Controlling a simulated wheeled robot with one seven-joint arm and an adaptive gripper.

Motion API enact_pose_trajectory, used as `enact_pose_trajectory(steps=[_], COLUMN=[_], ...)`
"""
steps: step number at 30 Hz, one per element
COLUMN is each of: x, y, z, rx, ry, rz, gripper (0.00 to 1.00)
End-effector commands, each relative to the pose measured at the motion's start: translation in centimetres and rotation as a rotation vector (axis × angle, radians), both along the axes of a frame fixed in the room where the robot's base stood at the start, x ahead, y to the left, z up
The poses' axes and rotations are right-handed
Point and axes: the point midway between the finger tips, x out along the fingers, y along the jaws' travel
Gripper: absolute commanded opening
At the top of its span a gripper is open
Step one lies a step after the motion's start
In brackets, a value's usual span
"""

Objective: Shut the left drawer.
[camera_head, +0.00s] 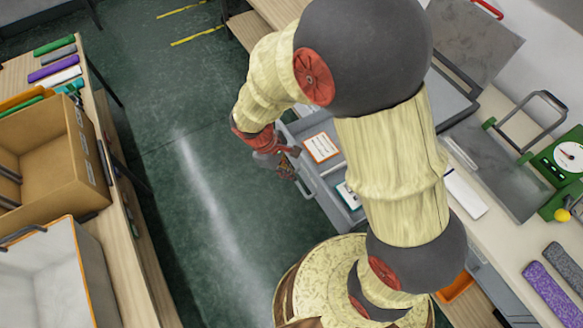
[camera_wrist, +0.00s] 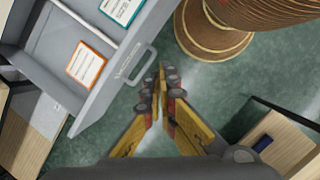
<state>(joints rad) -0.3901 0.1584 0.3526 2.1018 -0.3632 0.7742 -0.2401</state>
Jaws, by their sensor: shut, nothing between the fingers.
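A grey drawer (camera_head: 306,182) stands open under the right-hand worktop, partly hidden behind my arm. It also shows at the upper left of the wrist view (camera_wrist: 110,92), with a bar handle (camera_wrist: 136,66) on its front. Inside lie an orange-edged card (camera_head: 321,147) and a teal-edged card (camera_head: 349,194). My gripper (camera_head: 292,160) is beside the drawer front, on the aisle side. In the wrist view, the fingertips (camera_wrist: 162,86) are together and empty, just right of the handle and apart from it in the picture. Contact cannot be told from the head view.
The worktop holds a green scale (camera_head: 566,157) and purple and grey knitted pieces (camera_head: 553,293). An orange bin (camera_head: 456,288) sits low beside my base. A left bench carries a cardboard box (camera_head: 88,150) and a pale bin (camera_head: 50,285). The green floor between is clear.

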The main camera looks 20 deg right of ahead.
Motion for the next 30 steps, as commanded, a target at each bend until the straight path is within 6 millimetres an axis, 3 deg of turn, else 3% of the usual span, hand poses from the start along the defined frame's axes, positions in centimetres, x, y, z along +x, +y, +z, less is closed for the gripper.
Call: enact_pose_trajectory(steps=[3, 9, 12, 15, 23, 30], x=[1.2, 4.4, 7.8, 9.4, 9.6, 9.9], y=[0.7, 1.7, 2.6, 3.2, 3.0, 1.5], z=[-4.4, -10.2, -10.5, -10.3, -11.4, -15.4], rx=[-0.036, -0.062, -0.059, -0.058, -0.052, -0.052], ry=[0.063, 0.134, 0.115, 0.11, 0.129, 0.131], rz=[0.18, 0.513, 0.699, 0.818, 0.893, 0.889], gripper=[0.0, 0.0, 0.0, 0.0, 0.0, 0.0])
